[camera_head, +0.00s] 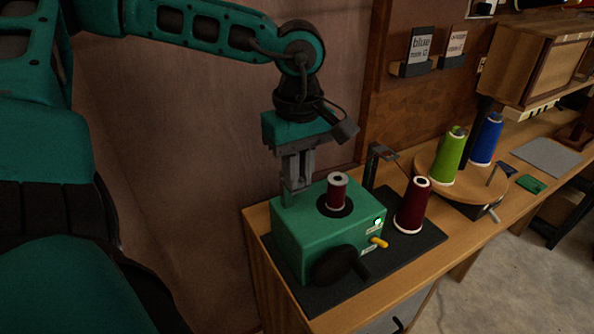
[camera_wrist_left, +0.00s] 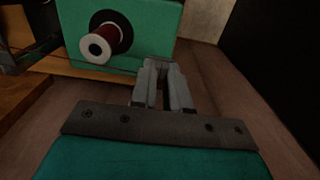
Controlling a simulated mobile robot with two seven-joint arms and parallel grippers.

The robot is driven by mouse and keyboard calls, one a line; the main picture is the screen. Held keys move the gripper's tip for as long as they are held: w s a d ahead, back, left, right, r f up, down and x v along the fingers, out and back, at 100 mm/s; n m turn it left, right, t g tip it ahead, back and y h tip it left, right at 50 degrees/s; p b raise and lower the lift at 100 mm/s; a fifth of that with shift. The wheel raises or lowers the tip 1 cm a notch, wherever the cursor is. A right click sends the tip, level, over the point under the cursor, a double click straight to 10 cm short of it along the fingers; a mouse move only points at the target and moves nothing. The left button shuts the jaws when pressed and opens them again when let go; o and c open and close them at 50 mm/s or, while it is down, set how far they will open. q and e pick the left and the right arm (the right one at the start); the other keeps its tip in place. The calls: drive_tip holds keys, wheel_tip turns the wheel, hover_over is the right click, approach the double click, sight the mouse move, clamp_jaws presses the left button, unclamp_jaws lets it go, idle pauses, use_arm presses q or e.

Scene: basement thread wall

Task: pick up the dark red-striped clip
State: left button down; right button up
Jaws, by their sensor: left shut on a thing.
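My left gripper (camera_head: 293,192) points down at the back left corner of a green box-shaped machine (camera_head: 312,243). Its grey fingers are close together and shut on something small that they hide. In the left wrist view the fingertips (camera_wrist_left: 161,66) are at the lower edge of the green machine (camera_wrist_left: 158,22). I cannot make out a dark red-striped clip in either view. My right gripper is not in view.
A dark red spool (camera_head: 337,192) stands on the machine, right of my left gripper. A black crank (camera_head: 335,265) is on its front. A dark red cone (camera_head: 412,206) stands beside it on the black mat (camera_head: 425,240). Green (camera_head: 448,157) and blue (camera_head: 486,140) cones stand farther right.

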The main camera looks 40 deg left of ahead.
use_arm(q)
wheel_tip(320, 180, up, 20)
drive_tip(key=p, duration=0.1)
drive_tip(key=shift+p, duration=0.35)
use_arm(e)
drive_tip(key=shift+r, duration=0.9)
